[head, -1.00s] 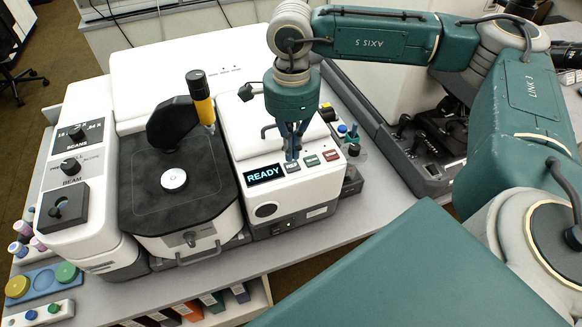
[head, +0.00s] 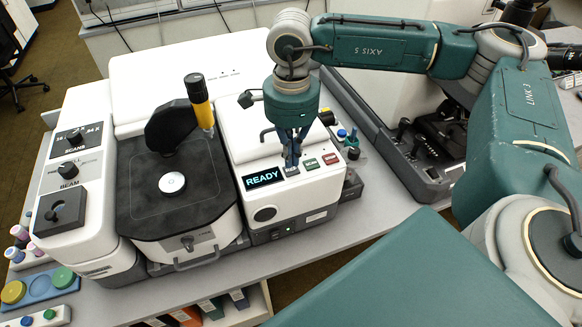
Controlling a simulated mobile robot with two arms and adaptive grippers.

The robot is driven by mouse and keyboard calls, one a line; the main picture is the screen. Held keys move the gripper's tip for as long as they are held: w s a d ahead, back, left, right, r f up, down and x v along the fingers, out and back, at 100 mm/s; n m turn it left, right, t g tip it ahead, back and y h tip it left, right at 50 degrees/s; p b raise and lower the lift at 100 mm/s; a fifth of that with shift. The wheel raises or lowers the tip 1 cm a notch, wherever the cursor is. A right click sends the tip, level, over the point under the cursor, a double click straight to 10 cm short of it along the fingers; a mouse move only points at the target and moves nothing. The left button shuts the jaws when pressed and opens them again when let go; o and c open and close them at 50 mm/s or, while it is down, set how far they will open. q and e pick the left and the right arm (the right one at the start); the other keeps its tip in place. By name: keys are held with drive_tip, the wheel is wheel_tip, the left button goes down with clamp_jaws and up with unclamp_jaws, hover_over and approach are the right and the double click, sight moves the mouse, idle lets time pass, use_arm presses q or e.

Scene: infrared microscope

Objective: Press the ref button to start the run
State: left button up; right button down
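The ref button (head: 292,171) is the pale one in the row on the sloped front of the white control unit (head: 318,188), just right of the lit display (head: 264,178) that reads READY. My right gripper (head: 291,162) points down over the ref button, its dark fingers close together with nothing seen between them. The fingertips cover the button's upper part; whether they touch it I cannot tell. My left gripper is out of view.
A green button (head: 312,164) and a red button (head: 331,159) sit right of the ref button. The black sample stage (head: 200,205) and a yellow-and-black cylinder (head: 200,101) stand to the left. Small bottles (head: 349,140) stand at the unit's right.

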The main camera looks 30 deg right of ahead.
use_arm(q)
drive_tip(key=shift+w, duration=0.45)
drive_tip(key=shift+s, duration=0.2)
use_arm(e)
drive_tip(key=shift+f, duration=0.3)
drive_tip(key=shift+f+b, duration=0.85)
drive_tip(key=shift+b, duration=0.2)
drive_tip(key=shift+r+p, duration=0.7)
drive_tip(key=shift+r, duration=0.5)
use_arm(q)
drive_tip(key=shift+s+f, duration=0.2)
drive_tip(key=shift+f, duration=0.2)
